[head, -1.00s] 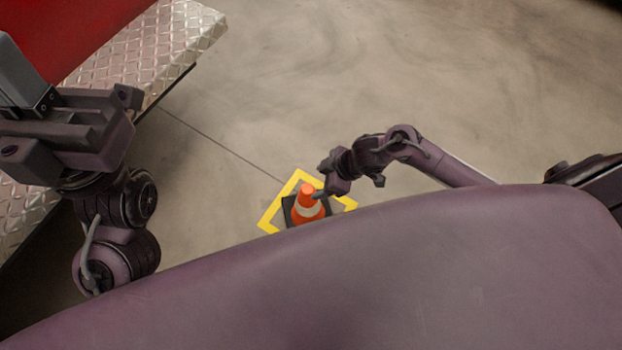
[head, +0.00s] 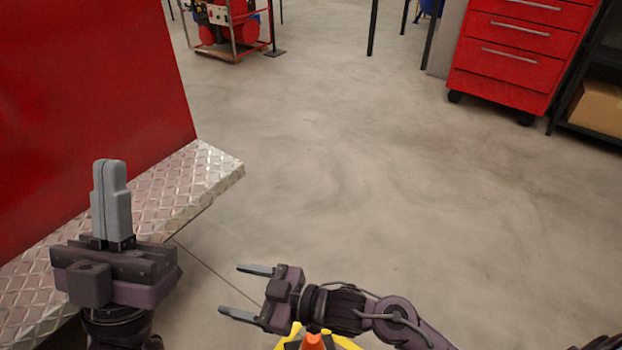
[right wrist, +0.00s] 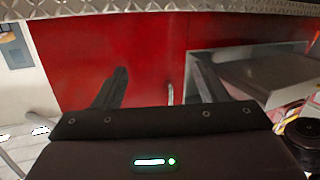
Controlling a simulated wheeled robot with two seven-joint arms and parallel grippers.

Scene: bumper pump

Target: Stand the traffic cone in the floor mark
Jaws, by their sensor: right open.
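The orange traffic cone (head: 312,342) is at the bottom edge of the head view, and only its top shows there. Part of the yellow floor mark (head: 343,343) shows around it; the rest is cut off. The cone looks upright inside the mark. My right gripper (head: 232,290) is open and empty, up and to the left of the cone in the picture and apart from it. Its spread fingers also show in the right wrist view (right wrist: 160,85), with nothing between them. My left gripper (head: 110,195) is shut and empty, pointing up at the left.
A diamond-plate step (head: 190,180) and a red panel (head: 90,110) stand at the left, close to my left gripper. A red drawer cabinet (head: 515,55) and a red machine on a frame (head: 225,28) are at the back. The middle floor is clear.

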